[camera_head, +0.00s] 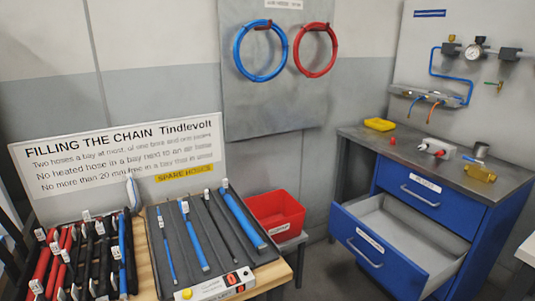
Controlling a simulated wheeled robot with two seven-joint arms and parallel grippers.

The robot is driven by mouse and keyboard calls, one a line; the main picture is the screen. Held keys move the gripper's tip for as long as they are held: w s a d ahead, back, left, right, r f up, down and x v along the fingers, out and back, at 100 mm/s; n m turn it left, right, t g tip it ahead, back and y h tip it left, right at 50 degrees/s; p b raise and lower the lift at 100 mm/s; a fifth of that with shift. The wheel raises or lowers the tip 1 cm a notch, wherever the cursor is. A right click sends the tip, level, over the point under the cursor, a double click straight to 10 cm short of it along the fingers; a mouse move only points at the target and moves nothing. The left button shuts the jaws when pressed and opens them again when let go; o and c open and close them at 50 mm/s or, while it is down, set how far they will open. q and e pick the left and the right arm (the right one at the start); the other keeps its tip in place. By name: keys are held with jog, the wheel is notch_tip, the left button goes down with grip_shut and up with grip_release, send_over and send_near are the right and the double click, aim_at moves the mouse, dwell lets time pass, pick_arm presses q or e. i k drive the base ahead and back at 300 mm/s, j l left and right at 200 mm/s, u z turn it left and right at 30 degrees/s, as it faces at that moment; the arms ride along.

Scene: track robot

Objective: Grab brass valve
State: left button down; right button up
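A brass-yellow block-like piece (481,173), which looks like the brass valve, lies on the dark top of the blue cabinet (450,161) at the right. It lies near the front right part of that top, and nothing covers it. Small brass-coloured fittings (452,39) also show on the wall panel above, beside a round gauge. Neither of my grippers is in view.
A white piece with red ends (436,148), a grey cup (481,150) and a yellow tray (380,124) share the cabinet top. The lower drawer (381,245) stands open and empty. A red bin (274,213) and a hose table (288,268) are left.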

aim_at(480, 173)
jog(key=z, duration=1.5)
jog(key=i+l+u, duration=0.1)
jog(key=i, duration=0.25)
